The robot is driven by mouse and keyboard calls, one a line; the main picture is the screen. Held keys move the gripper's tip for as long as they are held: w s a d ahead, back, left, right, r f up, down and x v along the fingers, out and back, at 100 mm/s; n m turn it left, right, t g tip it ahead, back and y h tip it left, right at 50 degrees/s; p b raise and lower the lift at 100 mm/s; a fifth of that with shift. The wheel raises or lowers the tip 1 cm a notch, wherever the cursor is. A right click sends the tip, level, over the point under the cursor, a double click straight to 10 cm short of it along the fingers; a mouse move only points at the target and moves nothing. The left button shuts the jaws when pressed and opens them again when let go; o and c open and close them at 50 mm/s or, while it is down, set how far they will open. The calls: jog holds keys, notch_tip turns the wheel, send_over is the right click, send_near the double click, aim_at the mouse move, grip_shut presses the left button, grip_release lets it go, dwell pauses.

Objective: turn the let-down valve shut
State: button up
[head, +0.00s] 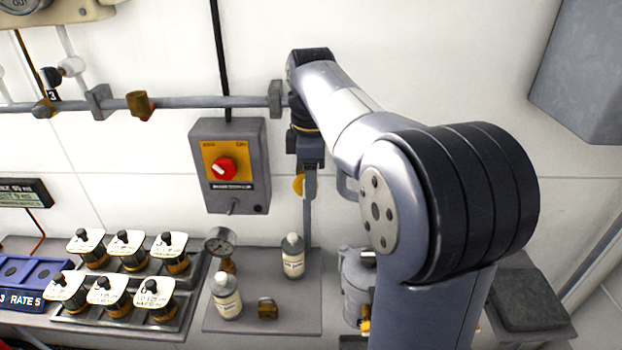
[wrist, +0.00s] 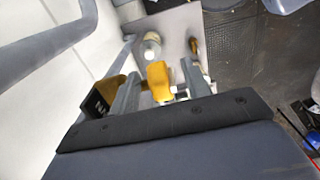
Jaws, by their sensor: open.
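A yellow handle (wrist: 159,80), which I take to be the let-down valve's, lies between the two fingers of my gripper (wrist: 160,75) in the wrist view. I cannot tell whether either finger touches it. In the head view my gripper (head: 309,190) points down in front of the wall, below the end of the grey pipe. A small yellow part (head: 299,184), perhaps the same handle, shows at its left side. My gripper and arm hide most of the valve there. My gripper is open.
A grey switch box (head: 230,195) with a red knob hangs left of my gripper. The grey pipe (head: 190,102) runs along the wall. Two bottles (head: 293,256) (head: 226,296) and a gauge (head: 220,243) stand below. Several lidded jars (head: 128,248) stand further left.

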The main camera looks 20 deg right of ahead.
jog(key=shift+f, duration=0.3)
jog(key=shift+c, duration=0.5)
jog(key=c, duration=0.9)
